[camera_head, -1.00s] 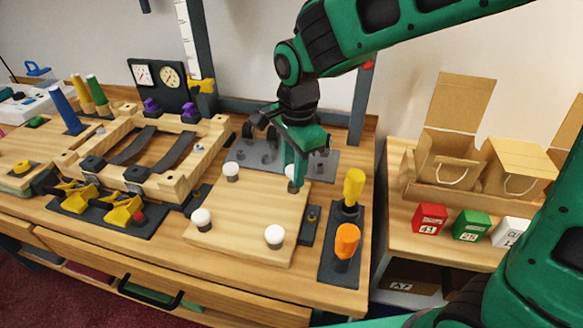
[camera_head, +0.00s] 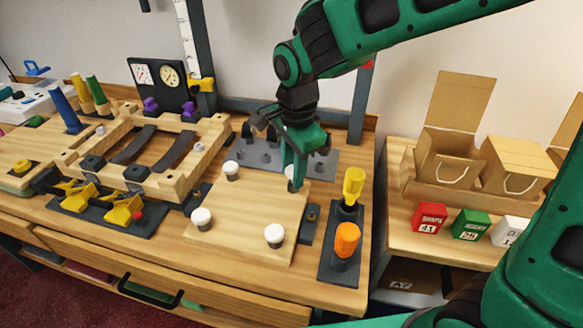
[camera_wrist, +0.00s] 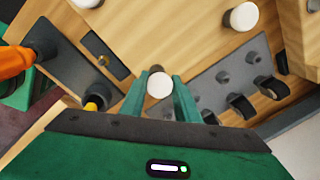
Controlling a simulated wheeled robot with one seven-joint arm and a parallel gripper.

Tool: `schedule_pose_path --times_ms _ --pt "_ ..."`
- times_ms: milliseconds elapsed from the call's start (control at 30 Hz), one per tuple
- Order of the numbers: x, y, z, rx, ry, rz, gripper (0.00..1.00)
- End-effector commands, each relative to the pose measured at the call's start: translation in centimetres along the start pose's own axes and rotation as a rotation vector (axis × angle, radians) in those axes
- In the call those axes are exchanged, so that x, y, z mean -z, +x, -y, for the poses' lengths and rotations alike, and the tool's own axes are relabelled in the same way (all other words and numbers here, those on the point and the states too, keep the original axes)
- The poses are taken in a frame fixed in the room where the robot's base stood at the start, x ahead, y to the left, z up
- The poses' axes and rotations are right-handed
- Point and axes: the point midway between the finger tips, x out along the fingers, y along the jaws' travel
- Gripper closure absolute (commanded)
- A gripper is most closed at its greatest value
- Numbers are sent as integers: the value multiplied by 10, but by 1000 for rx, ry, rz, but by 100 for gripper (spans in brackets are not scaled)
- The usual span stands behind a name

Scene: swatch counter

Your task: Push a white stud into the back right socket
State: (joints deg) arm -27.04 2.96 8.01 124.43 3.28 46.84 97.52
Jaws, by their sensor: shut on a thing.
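A light wooden block (camera_head: 245,205) lies on the bench. White-capped studs stand at its back left (camera_head: 231,169), front left (camera_head: 201,218) and front right (camera_head: 274,235). My gripper (camera_head: 293,184) points down at the block's back right corner. It is shut on another white stud, whose round white top (camera_wrist: 160,84) shows between the fingertips in the wrist view. The fingers mostly hide this stud in the head view. The socket under it is hidden, so I cannot tell how deep the stud sits.
A grey plate (camera_head: 262,160) with pegs and black clips lies behind the block. Right of the block are a small dark plate (camera_head: 309,225) and a dark holder with yellow (camera_head: 353,187) and orange (camera_head: 347,240) handled tools. A wooden frame (camera_head: 190,165) stands left.

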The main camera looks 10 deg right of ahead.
Motion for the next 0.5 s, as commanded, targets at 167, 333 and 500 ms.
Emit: schedule_pose_path --times_ms 167,333,500 --pt "0 4 -1 -1 0 0 93" --pt "0 7 -1 -2 0 0 93" --pt "0 7 -1 -1 0 0 93"
